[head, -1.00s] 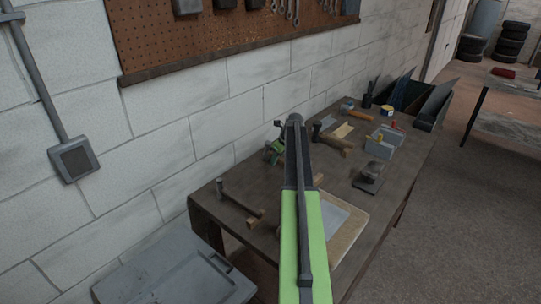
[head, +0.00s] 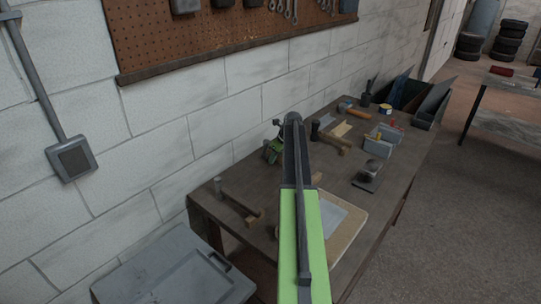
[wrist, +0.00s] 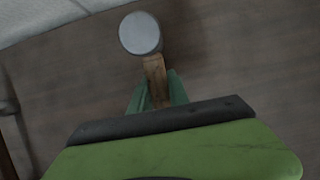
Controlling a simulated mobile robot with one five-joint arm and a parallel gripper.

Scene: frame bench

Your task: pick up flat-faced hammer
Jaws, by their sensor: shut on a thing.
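The flat-faced hammer shows in the wrist view with its round grey face (wrist: 140,33) toward the camera and its wooden handle (wrist: 154,78) running down between the fingers. My gripper (wrist: 157,96) is shut on that handle just below the head. In the head view my gripper (head: 272,152) is a small green shape partly behind my arm, over the bench's wall side. Most of the held hammer is hidden there by my arm; a wooden piece (head: 316,178) just right of the arm may be its handle end. I cannot tell whether the hammer is clear of the bench.
Another hammer (head: 236,203) lies left on the bench (head: 325,190). One more hammer (head: 335,141) lies to the right, and an orange-handled one (head: 352,110) farther back. A light board (head: 345,222) lies near the front. A grey bin (head: 172,270) stands at lower left.

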